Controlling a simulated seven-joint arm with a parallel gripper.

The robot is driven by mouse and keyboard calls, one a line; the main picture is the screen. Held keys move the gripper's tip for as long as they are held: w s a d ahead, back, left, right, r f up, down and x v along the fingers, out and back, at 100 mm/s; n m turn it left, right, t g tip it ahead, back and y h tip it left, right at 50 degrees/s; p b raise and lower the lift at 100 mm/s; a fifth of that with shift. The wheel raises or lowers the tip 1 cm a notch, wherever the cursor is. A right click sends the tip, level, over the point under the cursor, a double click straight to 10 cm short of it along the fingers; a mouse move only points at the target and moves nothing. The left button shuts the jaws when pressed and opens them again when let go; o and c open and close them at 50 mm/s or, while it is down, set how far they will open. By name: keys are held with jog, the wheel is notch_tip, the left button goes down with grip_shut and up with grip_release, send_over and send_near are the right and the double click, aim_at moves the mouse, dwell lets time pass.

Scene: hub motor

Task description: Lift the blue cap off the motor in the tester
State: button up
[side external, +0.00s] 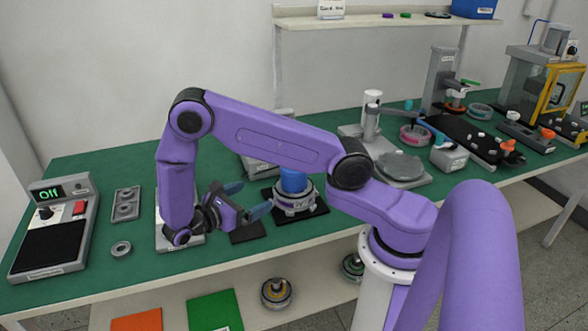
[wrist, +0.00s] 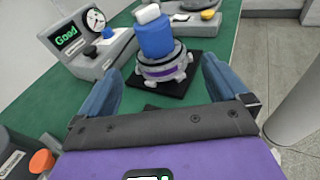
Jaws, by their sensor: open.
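The blue cap (side external: 293,180) sits upright on the motor (side external: 296,203). In the wrist view the cap (wrist: 156,40) has a white top, and the motor (wrist: 165,70) shows a purple band and a lugged base. The motor rests on a black pad (wrist: 198,72) in front of the grey tester (wrist: 108,52), whose screen reads "Good" beside a dial. My gripper (side external: 247,199) is open and empty, to the left of the motor in the side view. Its blue fingers (wrist: 162,66) point toward the motor, apart from it and the cap.
A grey box with an "Off" display (side external: 60,225) stands at the far left. A grey tray (side external: 125,204) and a loose ring (side external: 121,248) lie near it. A press stand (side external: 372,115) and other stations fill the right of the green table (side external: 85,172).

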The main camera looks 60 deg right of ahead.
aim_at(285, 177)
jog(key=d, duration=0.4)
jog(key=s+d+f+h, duration=0.1)
jog(key=d, duration=0.4)
jog(key=s+d+f+n+h, duration=0.1)
jog(key=d, duration=0.3)
jog(key=shift+s+d+f, duration=0.2)
jog(key=shift+d+f, duration=0.05)
jog(key=shift+d, duration=0.05)
jog(key=shift+x, duration=2.6)
jog(key=shift+f, duration=0.2)
jog(key=c, duration=1.1)
jog(key=shift+o, duration=0.2)
